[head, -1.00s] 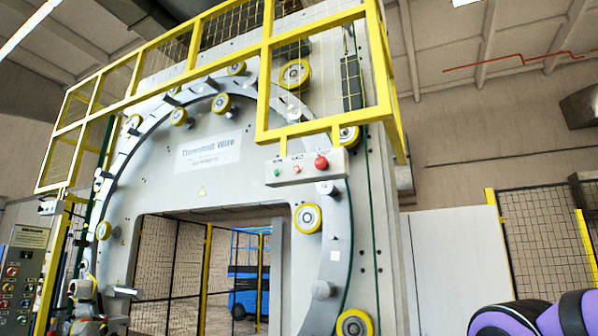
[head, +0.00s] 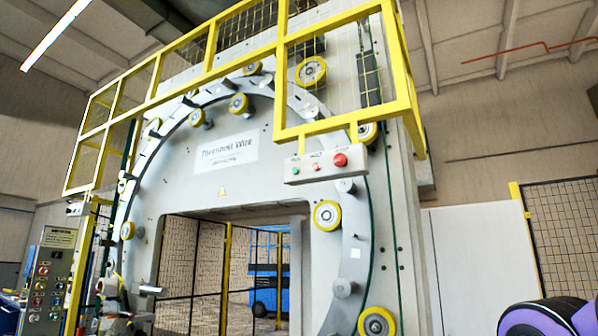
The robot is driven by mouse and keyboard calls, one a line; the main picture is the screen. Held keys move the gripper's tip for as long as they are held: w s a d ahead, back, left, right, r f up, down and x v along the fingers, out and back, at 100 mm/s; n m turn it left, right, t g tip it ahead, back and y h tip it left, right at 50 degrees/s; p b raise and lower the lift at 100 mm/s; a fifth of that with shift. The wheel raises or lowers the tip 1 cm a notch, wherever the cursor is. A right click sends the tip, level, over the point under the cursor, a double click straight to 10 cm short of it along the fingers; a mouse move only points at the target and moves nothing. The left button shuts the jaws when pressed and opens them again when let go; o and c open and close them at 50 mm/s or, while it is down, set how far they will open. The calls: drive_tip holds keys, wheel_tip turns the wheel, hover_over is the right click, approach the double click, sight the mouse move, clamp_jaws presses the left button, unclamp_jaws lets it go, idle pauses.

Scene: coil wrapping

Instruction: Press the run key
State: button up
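A pale control box (head: 327,166) hangs under the yellow guard frame on the right side of the big wrapping machine. It carries a small green key (head: 296,170) at its left, a small red key (head: 317,167) in the middle and a large red mushroom button (head: 340,160) at its right. The lettering above them is too small to read surely; the left label looks like "RUN". Nothing touches the box. My gripper is not in view; only purple and black parts of my arm show at the bottom right corner.
The machine's ring (head: 348,270) bears several yellow-rimmed rollers. A yellow guard frame (head: 352,118) juts out above the control box. A second panel (head: 50,280) with several buttons stands at the lower left. A white panel (head: 475,265) and a mesh fence (head: 568,240) stand at the right.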

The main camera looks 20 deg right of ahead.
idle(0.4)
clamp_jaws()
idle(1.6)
